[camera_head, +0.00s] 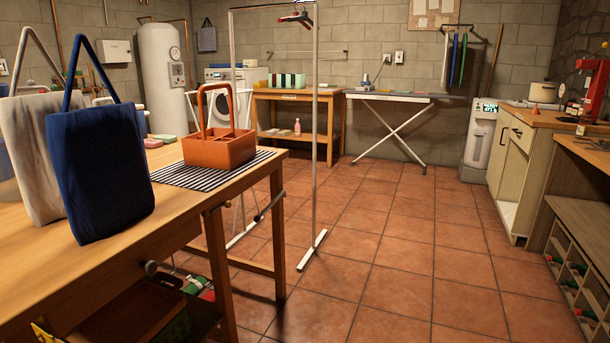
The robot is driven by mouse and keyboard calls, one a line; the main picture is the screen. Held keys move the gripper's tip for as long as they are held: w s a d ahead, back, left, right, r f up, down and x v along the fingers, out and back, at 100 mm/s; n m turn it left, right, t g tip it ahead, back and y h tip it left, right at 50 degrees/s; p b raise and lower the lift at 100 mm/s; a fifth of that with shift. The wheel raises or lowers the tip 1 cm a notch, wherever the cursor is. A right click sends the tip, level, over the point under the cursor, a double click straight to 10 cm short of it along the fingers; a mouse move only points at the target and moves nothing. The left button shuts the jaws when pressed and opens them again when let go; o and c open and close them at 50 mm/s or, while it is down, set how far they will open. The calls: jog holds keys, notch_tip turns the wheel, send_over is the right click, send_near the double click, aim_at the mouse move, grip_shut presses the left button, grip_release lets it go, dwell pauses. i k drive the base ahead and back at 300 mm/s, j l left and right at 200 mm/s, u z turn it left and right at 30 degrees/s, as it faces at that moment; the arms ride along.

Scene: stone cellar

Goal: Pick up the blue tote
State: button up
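The blue tote (101,170) stands upright on the wooden table at the left, its dark blue handle loop rising above it. A cream-white tote (30,150) stands just behind it to the left and is partly covered by it. My gripper is not in view.
The near wooden table (165,215) also bears an orange caddy (218,147) on a striped mat (186,174). A clothes rack (315,150) stands just beyond the table. The tiled floor (390,260) to the right is clear. A grey bag (207,37) hangs on the back wall.

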aim_at(98, 154)
jog(key=u, duration=1.45)
